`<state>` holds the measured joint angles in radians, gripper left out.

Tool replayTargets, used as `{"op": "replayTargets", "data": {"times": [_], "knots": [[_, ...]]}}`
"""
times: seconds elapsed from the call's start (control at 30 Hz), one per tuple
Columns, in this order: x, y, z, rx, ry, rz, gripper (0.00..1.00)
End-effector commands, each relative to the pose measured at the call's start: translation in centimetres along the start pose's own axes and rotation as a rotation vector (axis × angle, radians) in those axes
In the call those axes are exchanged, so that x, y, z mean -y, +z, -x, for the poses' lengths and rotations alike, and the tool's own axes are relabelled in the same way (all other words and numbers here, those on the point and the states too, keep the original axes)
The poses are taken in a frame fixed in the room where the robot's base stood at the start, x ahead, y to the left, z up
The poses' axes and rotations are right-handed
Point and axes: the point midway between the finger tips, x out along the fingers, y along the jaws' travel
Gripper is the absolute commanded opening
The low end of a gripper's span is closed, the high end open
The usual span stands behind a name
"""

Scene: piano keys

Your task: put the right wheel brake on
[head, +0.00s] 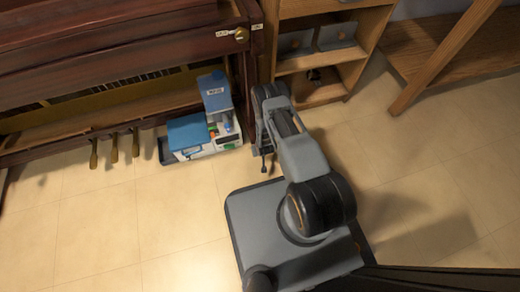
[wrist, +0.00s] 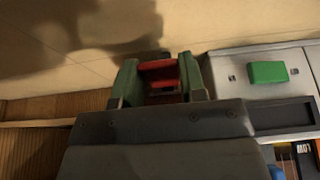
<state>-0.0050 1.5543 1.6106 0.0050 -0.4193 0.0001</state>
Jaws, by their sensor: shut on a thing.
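My gripper (head: 266,160) is low beside the piano's right end in the head view, just right of a white and blue machine. In the wrist view, my gripper's two greenish fingers (wrist: 160,84) are closed about a small red part (wrist: 158,70), which looks like the brake lever. Its far side is dark, and I cannot tell whether it is pressed down or up. The wheel itself is hidden by my arm in the head view. The dark wooden piano (head: 110,45) stands at the upper left.
The white and blue machine (head: 205,130) stands close to my gripper; its green button (wrist: 267,72) shows in the wrist view. Brass pedals (head: 114,148) stick out under the piano. A wooden shelf (head: 325,62) stands behind my arm. The tiled floor at lower left (head: 110,220) is clear.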

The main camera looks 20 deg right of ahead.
Motion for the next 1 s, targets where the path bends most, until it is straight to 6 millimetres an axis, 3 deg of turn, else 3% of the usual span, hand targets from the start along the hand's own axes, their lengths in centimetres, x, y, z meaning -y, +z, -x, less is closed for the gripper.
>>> {"op": "replayTargets", "data": {"times": [0.4,0.97,1.0], "knots": [[0.00,0.60,-0.93,-0.192,0.000,0.000,0.15],[0.01,0.54,-1.02,-0.225,0.000,0.000,0.15],[0.01,0.54,-1.02,-0.225,0.000,0.000,0.40]]}}
